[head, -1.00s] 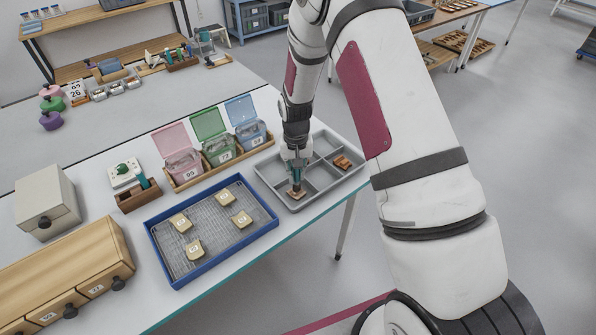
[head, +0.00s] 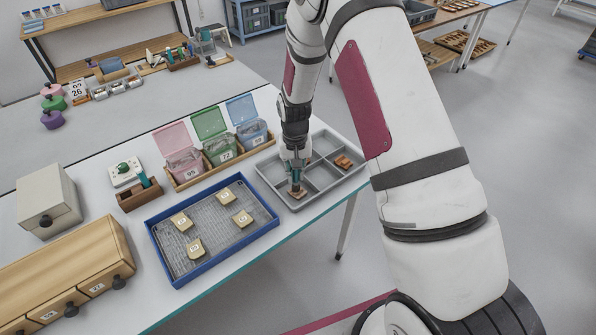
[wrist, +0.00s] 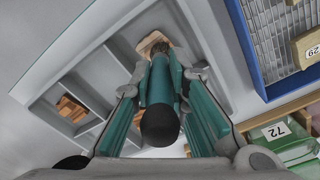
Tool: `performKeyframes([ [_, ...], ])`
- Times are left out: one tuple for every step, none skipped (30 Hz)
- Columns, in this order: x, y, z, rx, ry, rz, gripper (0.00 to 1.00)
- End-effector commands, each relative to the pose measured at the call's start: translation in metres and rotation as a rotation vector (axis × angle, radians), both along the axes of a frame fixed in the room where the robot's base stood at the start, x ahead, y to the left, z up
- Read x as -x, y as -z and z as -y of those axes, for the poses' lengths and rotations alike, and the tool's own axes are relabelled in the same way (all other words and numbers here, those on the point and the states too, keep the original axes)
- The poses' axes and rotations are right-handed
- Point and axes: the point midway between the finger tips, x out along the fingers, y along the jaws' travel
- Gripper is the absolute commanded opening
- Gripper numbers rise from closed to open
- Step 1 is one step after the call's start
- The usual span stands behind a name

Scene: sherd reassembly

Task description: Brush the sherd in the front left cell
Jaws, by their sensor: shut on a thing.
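The grey divided tray (head: 323,192) stands at the table's right end. A tan sherd (head: 299,195) lies in its front left cell; the wrist view also shows the sherd (wrist: 152,43). My gripper (head: 296,171) is shut on a brush (head: 296,181) and points down over that cell. In the wrist view the brush (wrist: 161,90) has a teal handle with a dark rounded end and lies between my fingers (wrist: 162,82). Its far end meets the sherd in the picture.
Orange-brown sherds (head: 343,162) lie in a right-hand cell of the tray. A blue-rimmed tray (head: 163,249) with several numbered tan blocks stands to the left. Lidded pink, green (head: 222,149) and blue boxes stand behind. A wooden drawer unit (head: 60,262) is at front left.

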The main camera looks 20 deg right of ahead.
Motion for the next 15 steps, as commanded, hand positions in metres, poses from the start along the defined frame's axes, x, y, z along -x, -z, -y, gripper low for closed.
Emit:
performKeyframes([
  [-0.002,0.001,0.003,0.0,0.001,0.001,0.0],
  [-0.002,0.001,0.004,0.0,0.002,0.001,0.0],
  [-0.003,0.001,0.007,0.0,0.002,0.001,0.0],
  [-0.004,0.001,0.009,0.0,0.003,0.001,0.0],
  [-0.005,0.001,0.011,0.0,0.003,0.001,0.0],
  [-0.006,0.002,0.013,0.0,0.003,0.001,0.0],
  [-0.007,0.002,0.014,0.0,0.003,0.001,0.0],
  [-0.007,0.001,0.015,0.0,0.003,0.001,0.0],
  [-0.007,0.001,0.016,0.0,0.002,0.001,0.0],
  [-0.007,0.001,0.016,0.0,0.001,0.001,0.0],
  [-0.007,0.001,0.016,0.0,0.001,0.001,0.0],
  [-0.007,0.001,0.016,0.0,0.0,0.001,0.0],
  [-0.007,0.001,0.016,0.0,0.0,0.001,0.0],
  [-0.007,0.001,0.016,0.0,0.001,0.001,0.0],
  [-0.007,0.001,0.016,0.0,0.001,0.001,0.0],
])
